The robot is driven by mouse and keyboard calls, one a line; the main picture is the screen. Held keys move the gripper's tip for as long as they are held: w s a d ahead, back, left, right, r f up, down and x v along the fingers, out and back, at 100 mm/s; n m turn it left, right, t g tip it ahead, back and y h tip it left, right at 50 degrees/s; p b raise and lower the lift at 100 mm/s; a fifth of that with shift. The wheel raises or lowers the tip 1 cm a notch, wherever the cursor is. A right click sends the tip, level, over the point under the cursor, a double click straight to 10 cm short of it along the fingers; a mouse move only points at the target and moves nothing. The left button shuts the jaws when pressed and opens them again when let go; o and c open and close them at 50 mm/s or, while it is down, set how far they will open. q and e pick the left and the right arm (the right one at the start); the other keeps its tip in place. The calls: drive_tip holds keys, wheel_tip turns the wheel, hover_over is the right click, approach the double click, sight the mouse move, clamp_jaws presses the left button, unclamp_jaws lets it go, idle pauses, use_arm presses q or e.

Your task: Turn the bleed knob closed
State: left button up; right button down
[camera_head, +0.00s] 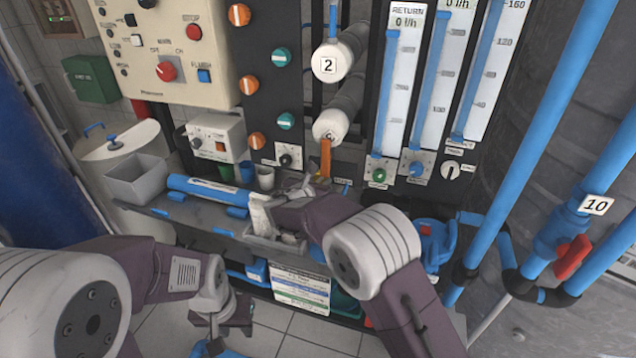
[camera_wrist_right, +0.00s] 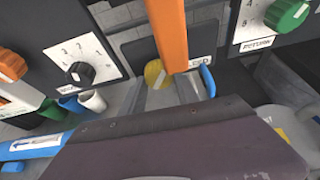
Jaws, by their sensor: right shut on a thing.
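The bleed knob (camera_wrist_right: 155,73) is a small yellow knob in the right wrist view, on a dark plate partly labelled "…LEED". My right gripper (camera_head: 318,184) is at the panel in the head view, below the orange vertical pipe (camera_head: 326,158). Its grey fingers meet the yellow knob in the wrist view and are shut on it. The gripper hides most of the knob in the head view. My left gripper (camera_head: 212,335) hangs low at the bottom of the head view, away from the panel; its fingertips are unclear.
The orange pipe (camera_wrist_right: 168,30) passes in front of the plate, close to the knob. A numbered black knob (camera_wrist_right: 80,72) is left and a green knob (camera_wrist_right: 286,14) upper right. A grey bin (camera_head: 136,182) and blue cylinder (camera_head: 207,190) rest on the shelf. Flow meters (camera_head: 398,80) stand right.

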drive_tip(key=shift+d+f+m+t+y+b, duration=0.1)
drive_tip(key=shift+m+t+y+b, duration=0.85)
drive_tip(key=shift+b, duration=2.85)
drive_tip(key=shift+a+m+g+y+b, duration=0.1)
drive_tip(key=shift+m+y+b, duration=0.35)
drive_tip(key=shift+m+b, duration=2.25)
drive_tip(key=shift+d+f+m+t+y+b, duration=0.1)
drive_tip(key=shift+m+t+y+b, duration=0.35)
drive_tip(key=shift+b, duration=4.4)
drive_tip(key=shift+r+y, duration=0.1)
drive_tip(key=shift+y, duration=0.15)
drive_tip(key=c, duration=0.9)
unclamp_jaws()
drive_tip(key=v, duration=0.9)
